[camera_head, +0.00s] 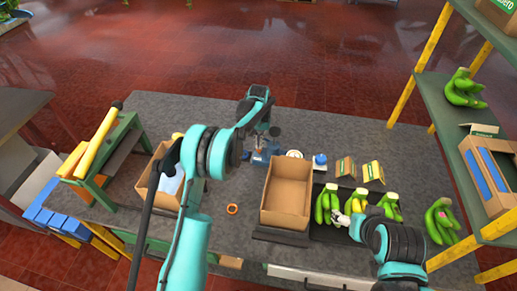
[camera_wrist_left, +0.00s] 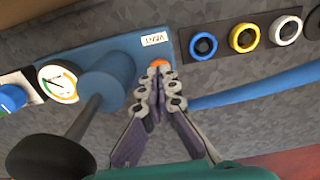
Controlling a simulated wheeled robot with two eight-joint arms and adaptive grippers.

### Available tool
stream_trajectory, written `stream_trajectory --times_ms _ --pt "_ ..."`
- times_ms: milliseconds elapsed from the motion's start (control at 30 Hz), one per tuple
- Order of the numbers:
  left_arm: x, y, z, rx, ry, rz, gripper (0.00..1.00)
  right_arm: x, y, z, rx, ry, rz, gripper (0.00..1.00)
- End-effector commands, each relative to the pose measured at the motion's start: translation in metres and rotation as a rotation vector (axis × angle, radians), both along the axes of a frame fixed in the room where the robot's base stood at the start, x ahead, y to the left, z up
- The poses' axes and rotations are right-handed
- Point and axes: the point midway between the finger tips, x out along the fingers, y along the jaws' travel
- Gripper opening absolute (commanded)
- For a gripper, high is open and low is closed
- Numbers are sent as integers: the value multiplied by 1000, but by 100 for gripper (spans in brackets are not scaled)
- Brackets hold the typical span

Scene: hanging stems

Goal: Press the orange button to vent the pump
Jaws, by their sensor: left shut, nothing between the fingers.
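The orange button (camera_wrist_left: 159,63) sits on a blue pump housing (camera_wrist_left: 125,45), just beside a small white label. My left gripper (camera_wrist_left: 160,78) is shut and empty. Its fingertips are right at the button and cover its lower part. I cannot tell whether they touch it or whether it is pushed in. In the head view the left gripper (camera_head: 259,143) points down over the blue pump (camera_head: 262,157), and the button is hidden. My right gripper (camera_head: 342,219) is by the green bananas (camera_head: 327,204), too small to read its opening.
A round gauge (camera_wrist_left: 58,83) and a blue cylinder (camera_wrist_left: 107,75) are left of the button. Blue, yellow and white rings (camera_wrist_left: 243,37) are to the right, above a blue hose (camera_wrist_left: 255,88). An open cardboard box (camera_head: 287,190) stands in front of the pump.

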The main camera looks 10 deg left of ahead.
Motion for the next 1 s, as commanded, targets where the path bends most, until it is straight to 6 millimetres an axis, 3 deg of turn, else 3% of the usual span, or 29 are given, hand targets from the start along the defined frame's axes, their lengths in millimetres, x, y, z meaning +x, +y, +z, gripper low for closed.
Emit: stream_trajectory --times_ms 600,1000 --pt "0 0 -14 0 0 0 0 0 0 -10 0 0 0 76" --pt "0 0 -12 0 0 0 0 0 0 -9 0 0 0 76"
